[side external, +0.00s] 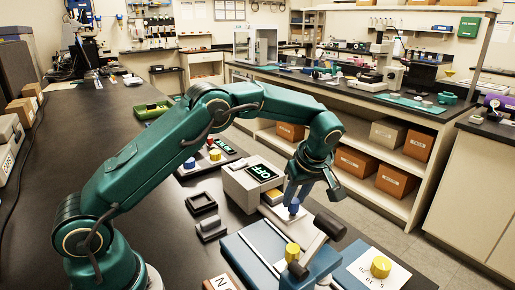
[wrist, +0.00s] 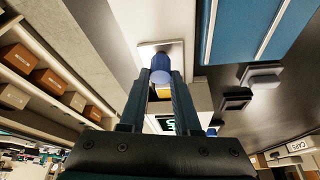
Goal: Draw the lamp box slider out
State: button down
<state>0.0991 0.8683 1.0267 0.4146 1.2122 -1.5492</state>
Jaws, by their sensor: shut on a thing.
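The lamp box (side external: 238,187) is a beige box on the dark bench with a green-lit display reading OFF (side external: 264,172). A pale slider plate (side external: 279,214) lies at its near right side and carries a blue knob (side external: 294,209). My gripper (side external: 293,203) points down over the plate with its fingers around the knob. In the wrist view my gripper (wrist: 163,82) is shut on the blue knob (wrist: 160,66), with the pale plate (wrist: 174,48) behind it. Part of the lamp box is hidden by my fingers there.
A blue and white stage (side external: 255,243) with a yellow knob (side external: 292,252) stands close in front. A white panel with another yellow knob (side external: 381,267) lies to its right. Small black holders (side external: 202,203) sit left of the lamp box. The aisle floor is beyond the bench edge.

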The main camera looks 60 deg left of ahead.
jog(key=d, duration=0.7)
jog(key=c, duration=0.6)
grip_release()
jog(key=shift+v, duration=2.65)
jog(key=shift+a, duration=0.1)
